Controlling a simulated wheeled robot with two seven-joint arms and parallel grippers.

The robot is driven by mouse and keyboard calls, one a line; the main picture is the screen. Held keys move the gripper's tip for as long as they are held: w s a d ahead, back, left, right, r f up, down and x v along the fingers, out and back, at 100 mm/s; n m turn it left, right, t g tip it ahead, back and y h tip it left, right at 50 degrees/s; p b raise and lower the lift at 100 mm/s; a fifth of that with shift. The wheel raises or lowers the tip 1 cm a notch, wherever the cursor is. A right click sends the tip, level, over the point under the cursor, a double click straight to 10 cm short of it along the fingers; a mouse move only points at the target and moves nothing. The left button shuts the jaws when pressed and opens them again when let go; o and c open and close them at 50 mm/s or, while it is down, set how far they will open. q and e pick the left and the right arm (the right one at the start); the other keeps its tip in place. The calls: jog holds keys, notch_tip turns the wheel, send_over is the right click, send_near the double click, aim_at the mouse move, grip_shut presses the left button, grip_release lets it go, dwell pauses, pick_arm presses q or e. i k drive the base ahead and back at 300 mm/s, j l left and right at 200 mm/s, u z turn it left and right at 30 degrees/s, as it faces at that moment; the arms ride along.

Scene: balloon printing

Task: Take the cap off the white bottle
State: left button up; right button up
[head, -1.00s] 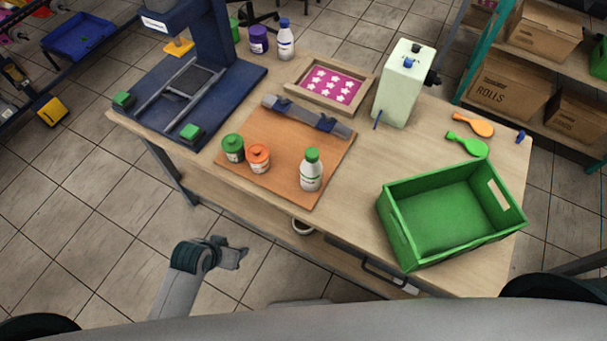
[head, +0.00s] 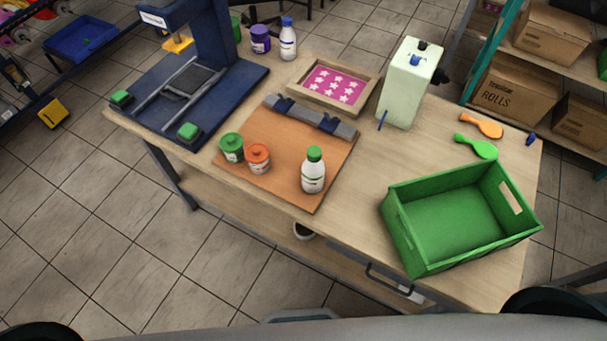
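A white bottle (head: 313,176) with a green cap (head: 314,153) stands upright on the brown board at the front of the table, and the cap sits on its top. Another white bottle (head: 288,44) with a blue cap (head: 287,22) stands at the back of the table. Neither of my grippers shows in the head view now.
A green jar (head: 231,149) and an orange jar (head: 258,159) stand on the brown board (head: 285,178), left of the green-capped bottle. A green crate (head: 409,239) stands at the right. A blue press (head: 145,85) is at the left. Table (head: 357,190) between board and crate is clear.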

aim_at(312, 173)
jog(key=k+j+z, duration=0.1)
jog(key=j+z, duration=0.2)
jog(key=k+j+z, duration=0.1)
jog(key=j+z, duration=0.15)
jog(key=j, duration=0.25)
jog(key=k+j+z, duration=0.15)
jog(key=j+z, duration=0.15)
jog(key=k+j+z, duration=0.25)
jog(key=i+j, duration=0.05)
jog(key=j, duration=0.05)
